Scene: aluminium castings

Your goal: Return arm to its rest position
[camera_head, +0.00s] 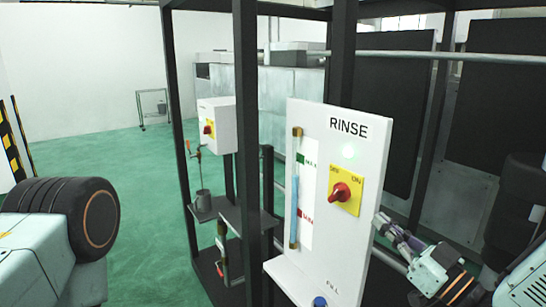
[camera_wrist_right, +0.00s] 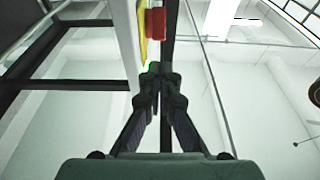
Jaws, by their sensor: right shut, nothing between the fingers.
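My right gripper (camera_head: 382,220) is at the right of the head view, beside the right edge of the white RINSE panel (camera_head: 318,200). It is shut and empty. In the right wrist view its fingertips (camera_wrist_right: 158,70) meet in the middle, with nothing between them. The red knob (camera_head: 340,192) sits on a yellow plate (camera_head: 347,189) on the panel; the gripper is apart from it, to its lower right. In the wrist view the red knob (camera_wrist_right: 155,24) shows beyond the fingertips. My left gripper is not in view.
A dark frame post (camera_head: 246,120) stands left of the panel, and a grey rail (camera_head: 420,55) crosses behind. A blue button (camera_head: 320,302) is at the panel's foot. A smaller white box (camera_head: 216,125) stands further back. Green floor (camera_head: 130,170) is open at the left.

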